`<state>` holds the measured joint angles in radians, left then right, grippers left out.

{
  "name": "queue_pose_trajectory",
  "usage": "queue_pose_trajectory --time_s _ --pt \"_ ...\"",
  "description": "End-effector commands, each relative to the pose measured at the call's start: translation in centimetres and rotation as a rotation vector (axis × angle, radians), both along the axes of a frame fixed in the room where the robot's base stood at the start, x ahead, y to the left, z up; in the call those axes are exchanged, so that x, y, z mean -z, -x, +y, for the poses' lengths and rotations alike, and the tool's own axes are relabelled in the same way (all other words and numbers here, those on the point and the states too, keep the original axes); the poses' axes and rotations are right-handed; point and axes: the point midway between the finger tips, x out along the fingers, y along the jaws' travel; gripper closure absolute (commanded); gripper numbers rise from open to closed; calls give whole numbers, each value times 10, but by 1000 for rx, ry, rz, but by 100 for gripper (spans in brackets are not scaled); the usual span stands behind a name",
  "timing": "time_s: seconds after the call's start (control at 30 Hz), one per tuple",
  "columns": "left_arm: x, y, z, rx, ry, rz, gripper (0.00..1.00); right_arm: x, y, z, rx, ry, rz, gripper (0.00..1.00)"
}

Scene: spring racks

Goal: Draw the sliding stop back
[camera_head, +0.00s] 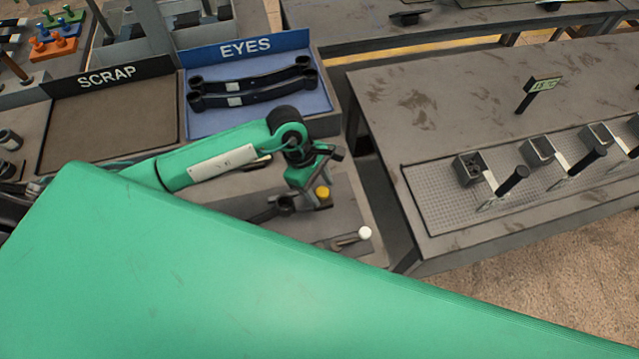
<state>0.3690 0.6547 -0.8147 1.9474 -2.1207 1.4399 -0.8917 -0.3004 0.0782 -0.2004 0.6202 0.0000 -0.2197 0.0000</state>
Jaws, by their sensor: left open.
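My left gripper (309,182) is at the end of the green arm that comes in from the left, over the grey bench below the EYES tray. It is open, its fingers small and dark against the fixture there. A yellow knob (322,192) shows right beside it; I cannot tell if they touch. A short bar with a white round knob (365,233) lies on the bench just below and to the right, apart from the gripper. I cannot tell which of these parts is the sliding stop. A large green panel of my own body hides the bench's near part. My right gripper is not in view.
The blue EYES tray (317,106) holds dark leaf springs (253,90). The SCRAP tray (110,118) is empty. The right-hand table (420,100) carries a row of blocks and dark posts (512,180). A gap separates it from the bench.

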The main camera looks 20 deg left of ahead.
Motion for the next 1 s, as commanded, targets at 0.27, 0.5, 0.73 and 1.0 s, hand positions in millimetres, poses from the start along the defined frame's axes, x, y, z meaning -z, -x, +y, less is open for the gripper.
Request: queue_pose_trajectory --time_s 0.27,0.5,0.73,1.0 --pt "0 0 0 0 0 0 94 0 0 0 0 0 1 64" --pt "1 -4 -4 0 1 -2 100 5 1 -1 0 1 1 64" --pt "3 -20 -28 -1 3 -4 100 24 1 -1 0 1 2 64" --pt "-1 -25 -37 -1 2 -2 100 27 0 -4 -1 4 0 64"
